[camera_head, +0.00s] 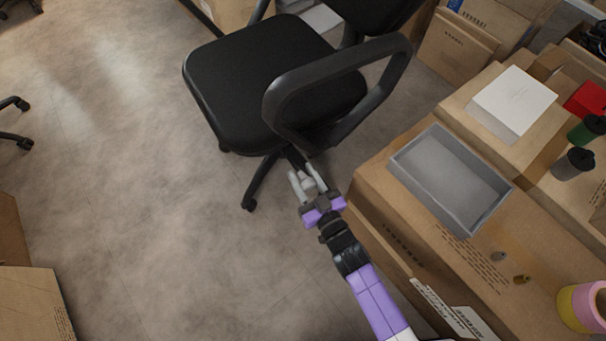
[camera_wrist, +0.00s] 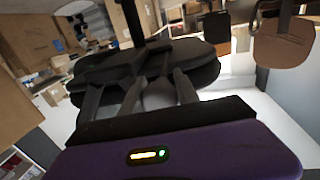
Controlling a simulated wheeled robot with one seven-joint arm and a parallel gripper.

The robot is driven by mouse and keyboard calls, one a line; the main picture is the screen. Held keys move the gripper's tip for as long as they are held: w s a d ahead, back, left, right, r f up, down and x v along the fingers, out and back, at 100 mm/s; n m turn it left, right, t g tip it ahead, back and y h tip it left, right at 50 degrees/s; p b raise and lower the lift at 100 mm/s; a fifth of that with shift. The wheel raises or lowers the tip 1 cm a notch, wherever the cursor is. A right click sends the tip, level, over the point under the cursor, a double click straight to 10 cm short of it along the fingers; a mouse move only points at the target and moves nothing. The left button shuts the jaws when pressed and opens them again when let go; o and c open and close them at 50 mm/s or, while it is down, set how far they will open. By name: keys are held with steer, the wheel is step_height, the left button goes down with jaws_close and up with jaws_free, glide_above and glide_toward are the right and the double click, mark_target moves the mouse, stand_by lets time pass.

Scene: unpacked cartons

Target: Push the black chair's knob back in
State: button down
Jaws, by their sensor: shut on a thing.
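The black chair (camera_head: 245,75) stands on the floor at the upper middle of the head view, its near armrest (camera_head: 340,66) looping over the seat's right side. Its dark underside and seat (camera_wrist: 200,58) fill the middle of the wrist view. My gripper (camera_head: 304,174) is low beside the chair, just below the near armrest, with its fingers pointing toward the chair. It is shut on a grey rounded knob (camera_wrist: 158,95), which shows between the two fingers in the wrist view. Where the knob joins the chair is hidden, and how far it stands out cannot be told.
Cartons fill the right side, close to my arm; a grey tray (camera_head: 463,205) sits on one. A white box (camera_head: 514,98) and dark and green cups (camera_head: 573,164) stand farther right. Open floor (camera_head: 140,170) lies left of the chair, with a carton (camera_head: 35,300) at lower left.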

mark_target(309, 189)
steer(key=b+x, duration=0.1)
steer(key=x, duration=0.3)
steer(key=shift+w+a, duration=0.1)
steer(key=shift+a, duration=0.1)
steer(key=c, duration=0.9)
jaws_free()
steer(key=shift+c, duration=0.2)
steer(key=p+v, duration=0.1)
steer(key=v, duration=0.6)
steer(key=shift+s+d, duration=0.15)
steer(key=shift+s, duration=0.2)
